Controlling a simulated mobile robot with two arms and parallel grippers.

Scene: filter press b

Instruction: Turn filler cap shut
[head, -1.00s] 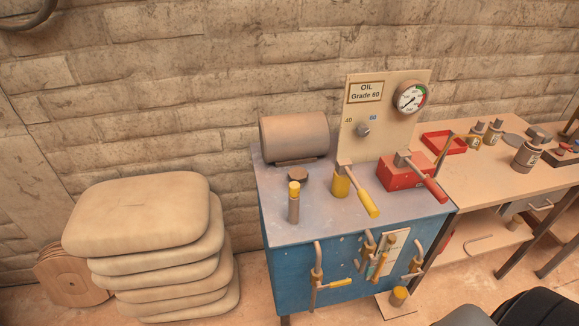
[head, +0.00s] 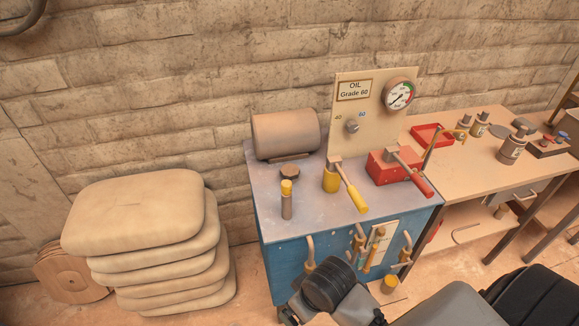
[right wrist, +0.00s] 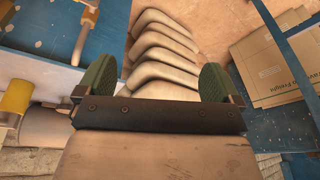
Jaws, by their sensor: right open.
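A small dark brown round cap (head: 289,174), which looks like the filler cap, sits on the grey top of the blue cabinet (head: 275,215), in front of a brown horizontal cylinder (head: 286,134). Whether it is tight cannot be told. My right gripper (right wrist: 157,80) is open and empty in the right wrist view, with green-padded fingers spread apart and the sack stack beyond them. In the head view my right arm comes in from the lower right, in front of the cabinet and below the cap. I cannot see my left gripper.
A stack of sacks (head: 135,212) stands left, a bench (head: 470,160) right.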

